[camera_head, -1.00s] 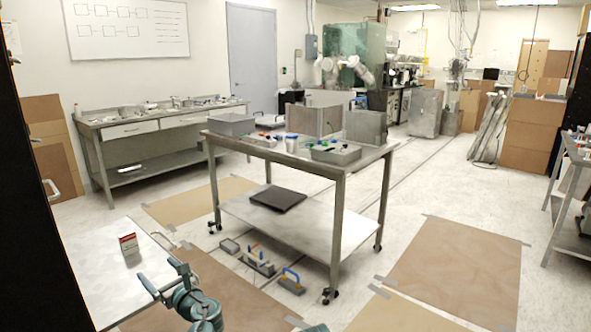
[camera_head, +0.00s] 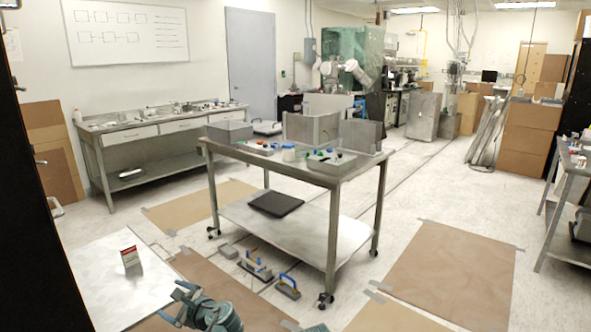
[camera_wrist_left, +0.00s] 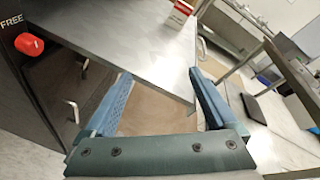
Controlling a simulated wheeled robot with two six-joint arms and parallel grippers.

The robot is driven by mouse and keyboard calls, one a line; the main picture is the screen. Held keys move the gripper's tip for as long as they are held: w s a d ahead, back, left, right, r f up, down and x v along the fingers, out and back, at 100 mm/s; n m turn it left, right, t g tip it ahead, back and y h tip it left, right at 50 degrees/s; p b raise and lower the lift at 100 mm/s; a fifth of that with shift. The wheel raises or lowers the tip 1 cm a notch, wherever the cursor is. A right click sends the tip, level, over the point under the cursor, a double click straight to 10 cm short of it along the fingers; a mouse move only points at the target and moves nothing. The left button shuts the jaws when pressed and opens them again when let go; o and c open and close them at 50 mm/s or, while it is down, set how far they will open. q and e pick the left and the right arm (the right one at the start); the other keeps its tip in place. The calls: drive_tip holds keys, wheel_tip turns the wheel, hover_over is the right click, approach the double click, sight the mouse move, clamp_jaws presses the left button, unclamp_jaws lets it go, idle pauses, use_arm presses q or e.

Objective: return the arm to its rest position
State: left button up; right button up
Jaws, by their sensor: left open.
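My left gripper (camera_head: 172,305) is at the bottom of the head view, beside the right edge of a light metal table (camera_head: 95,285). Its two fingers are apart and nothing is between them. In the left wrist view the open fingers of the left gripper (camera_wrist_left: 158,100) show the brown floor between them, with the table (camera_wrist_left: 130,40) ahead. A small red and white box (camera_head: 130,258) stands upright on the table, clear of the gripper. It also shows at the top of the left wrist view (camera_wrist_left: 180,12). My right gripper is not in view.
A wheeled steel workbench (camera_head: 330,180) with trays and bottles stands in the middle. Handled tools (camera_head: 258,265) lie on the floor by it. A dark cabinet (camera_wrist_left: 40,90) with a red knob (camera_wrist_left: 29,44) is at the left. Brown floor sheets (camera_head: 440,265) lie at right.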

use_arm(q)
drive_tip(key=s+d+r+n+g+h+p, duration=0.2)
drive_tip(key=s+d+n+g+h+p, duration=0.2)
drive_tip(key=s+d+n+p, duration=0.3)
drive_tip(key=s+d+r+n+g+h+p, duration=0.1)
drive_tip(key=s+d+n+g+h+p, duration=0.3)
drive_tip(key=d, duration=1.4)
drive_tip(key=s+n+h+p, duration=0.2)
drive_tip(key=s+n+p, duration=0.2)
drive_tip(key=s+p, duration=0.2)
drive_tip(key=shift+s+d+r+g+h+p, duration=0.25)
drive_tip(key=shift+s+r+g+h+p, duration=0.05)
drive_tip(key=shift+s+r+g+p, duration=0.15)
